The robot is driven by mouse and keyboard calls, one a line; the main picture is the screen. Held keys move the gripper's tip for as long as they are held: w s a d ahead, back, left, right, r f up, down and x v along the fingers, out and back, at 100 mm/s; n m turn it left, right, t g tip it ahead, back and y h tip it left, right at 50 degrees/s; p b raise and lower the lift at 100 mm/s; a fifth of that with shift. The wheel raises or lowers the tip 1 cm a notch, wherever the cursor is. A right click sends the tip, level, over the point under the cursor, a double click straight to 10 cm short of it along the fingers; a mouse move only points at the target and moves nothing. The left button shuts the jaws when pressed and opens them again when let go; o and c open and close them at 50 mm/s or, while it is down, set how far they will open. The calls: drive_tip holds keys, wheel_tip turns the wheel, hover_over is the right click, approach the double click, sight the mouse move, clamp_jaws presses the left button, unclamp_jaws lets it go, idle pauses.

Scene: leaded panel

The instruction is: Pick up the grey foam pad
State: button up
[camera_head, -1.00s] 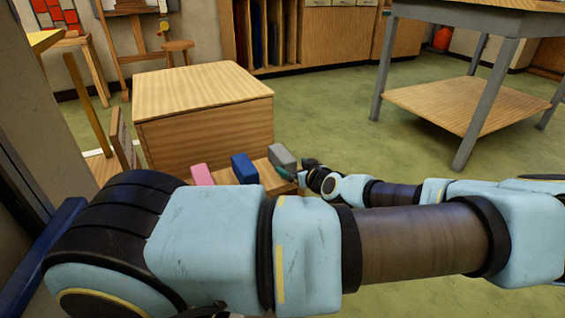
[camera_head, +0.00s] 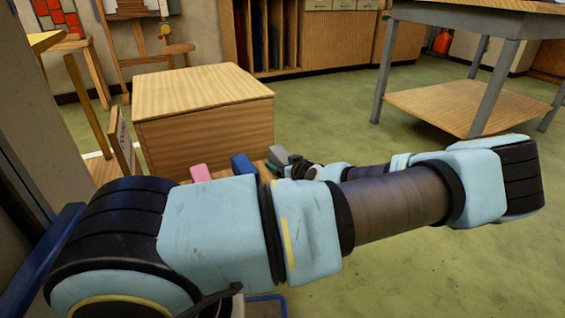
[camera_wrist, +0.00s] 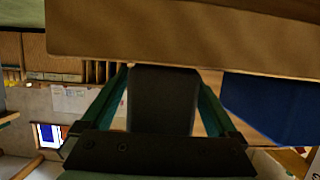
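The grey foam pad (camera_head: 279,153) is at the right end of a row of pads on a low wooden surface in front of the wooden box. My gripper (camera_head: 286,167) is at its near right side and hides part of it. In the wrist view the dark grey pad (camera_wrist: 163,100) lies between the two green fingers of my gripper (camera_wrist: 164,80). Narrow gaps show between the fingers and the pad, so the gripper looks open around it. A blue pad (camera_head: 244,165) is to its left in the head view, and in the wrist view it shows at the right (camera_wrist: 272,105).
A pink pad (camera_head: 201,173) is at the row's left end. The large wooden box (camera_head: 205,125) stands close behind the pads. A grey-legged table (camera_head: 490,95) is at the right. Green floor (camera_head: 335,110) between the box and the table is clear.

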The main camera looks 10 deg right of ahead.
drive_tip(key=c, duration=1.3)
